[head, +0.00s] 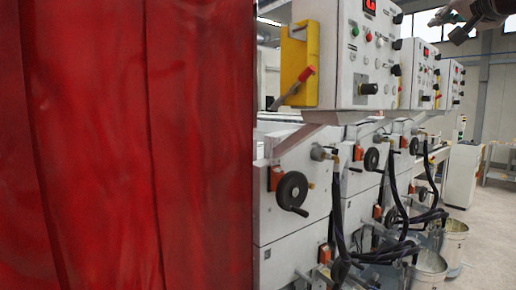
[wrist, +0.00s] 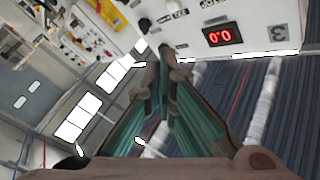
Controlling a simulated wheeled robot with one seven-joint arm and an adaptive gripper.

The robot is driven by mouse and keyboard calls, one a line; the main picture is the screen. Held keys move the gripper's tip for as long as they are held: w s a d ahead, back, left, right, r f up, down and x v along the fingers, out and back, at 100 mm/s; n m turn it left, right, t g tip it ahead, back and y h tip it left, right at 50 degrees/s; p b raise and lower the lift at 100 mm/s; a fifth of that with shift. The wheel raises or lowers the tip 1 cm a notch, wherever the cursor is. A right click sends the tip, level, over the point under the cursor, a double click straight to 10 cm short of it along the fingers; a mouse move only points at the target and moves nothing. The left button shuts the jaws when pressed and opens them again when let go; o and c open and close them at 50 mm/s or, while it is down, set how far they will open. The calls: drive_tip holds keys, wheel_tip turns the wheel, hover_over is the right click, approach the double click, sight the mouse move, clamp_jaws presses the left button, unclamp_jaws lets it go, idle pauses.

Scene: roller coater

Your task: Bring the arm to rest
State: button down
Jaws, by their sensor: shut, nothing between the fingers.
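My gripper (wrist: 166,58) is in the lower middle of the wrist view, its dark fingers with green sides closed together at the tips. Nothing shows between them. In the head view part of my arm's end (head: 470,18) shows at the top right corner, raised high and right of the control boxes. It is cut off by the frame edge. The wrist view is tilted and shows a control panel (wrist: 262,18) with a red "0.0" display (wrist: 222,34) beyond the fingertips. I cannot tell the distance between fingertips and panel.
A red curtain (head: 130,150) fills the left half of the head view. The white roller coater (head: 290,225) stands beside it, with black handwheels (head: 292,191), hanging hoses and buckets (head: 428,268) on the floor. A yellow bracket (head: 296,68) sits on the nearest control box. Bare floor (head: 490,215) lies at right.

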drive_tip(key=s+a+f+n+g+y, duration=0.2)
drive_tip(key=s+a+f+n+g, duration=0.3)
drive_tip(key=a+f, duration=0.65)
drive_tip(key=s+a+f+g+y, duration=0.2)
drive_tip(key=s+a+f, duration=0.55)
drive_tip(key=f, duration=0.65)
drive_tip(key=s+a+f+n+g+h, duration=0.2)
drive_tip(key=s+f+g, duration=0.4)
drive_tip(key=s+f, duration=1.2)
wheel_tip(320, 180, down, 3)
drive_tip(key=shift+s+a+f+n, duration=0.1)
drive_tip(key=shift+s+a+n, duration=0.1)
drive_tip(key=shift+n, duration=0.5)
drive_tip(key=shift+w, duration=0.1)
